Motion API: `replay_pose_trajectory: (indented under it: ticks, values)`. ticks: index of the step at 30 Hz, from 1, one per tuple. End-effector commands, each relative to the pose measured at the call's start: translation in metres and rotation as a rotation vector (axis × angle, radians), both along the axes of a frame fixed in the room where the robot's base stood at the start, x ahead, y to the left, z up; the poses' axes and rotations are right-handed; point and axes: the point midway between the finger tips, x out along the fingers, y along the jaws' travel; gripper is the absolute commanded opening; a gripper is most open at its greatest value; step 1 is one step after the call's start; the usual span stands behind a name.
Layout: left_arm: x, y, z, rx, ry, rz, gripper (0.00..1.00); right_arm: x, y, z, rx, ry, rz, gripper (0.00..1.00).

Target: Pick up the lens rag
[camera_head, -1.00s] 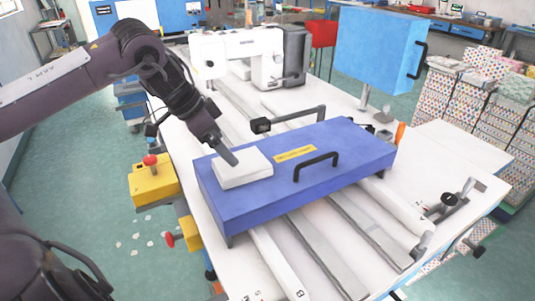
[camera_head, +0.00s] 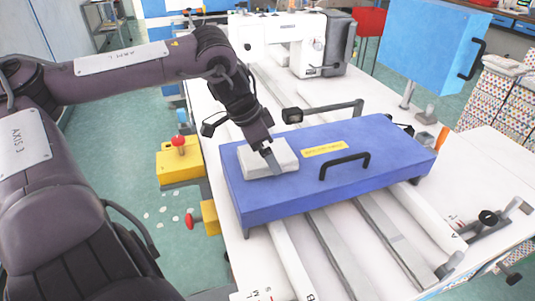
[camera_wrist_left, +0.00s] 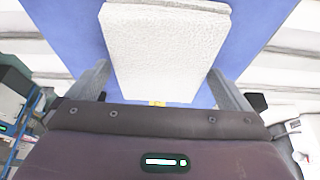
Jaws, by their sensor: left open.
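The lens rag (camera_head: 258,165) is a white folded block of cloth lying on the left end of the blue box top (camera_head: 375,145). My left gripper (camera_head: 270,160) points down over the rag, with one finger showing by its right side in the head view. In the left wrist view the rag (camera_wrist_left: 160,50) lies between the two spread fingers of my left gripper (camera_wrist_left: 160,85), with visible gaps at both sides. The gripper is open. Whether the fingertips reach below the rag's top is unclear. My right gripper is not in view.
A black handle (camera_head: 345,163) and a yellow label (camera_head: 324,149) are on the box to the right of the rag. A black bar (camera_head: 325,111) stands behind the box. A white sewing machine (camera_head: 285,40) and a blue cabinet (camera_head: 430,45) stand farther back.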

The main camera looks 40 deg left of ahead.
Motion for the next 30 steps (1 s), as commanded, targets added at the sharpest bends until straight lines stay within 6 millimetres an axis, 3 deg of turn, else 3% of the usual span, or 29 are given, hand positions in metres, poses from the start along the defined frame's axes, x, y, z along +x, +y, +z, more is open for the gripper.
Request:
replay_pose_trajectory:
  ticks: [5,13,23,30]
  values:
    - [0.000,0.000,0.000,0.000,-0.001,0.000,1.00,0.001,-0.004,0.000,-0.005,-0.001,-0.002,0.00]
    - [0.000,0.000,0.000,0.000,-0.001,0.000,0.68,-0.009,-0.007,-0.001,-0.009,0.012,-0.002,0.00]
    - [0.001,0.000,0.004,0.001,-0.003,0.001,0.68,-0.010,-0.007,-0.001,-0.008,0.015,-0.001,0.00]
    - [0.001,0.001,0.034,0.003,-0.004,0.002,0.68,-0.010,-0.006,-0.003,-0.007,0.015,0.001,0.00]
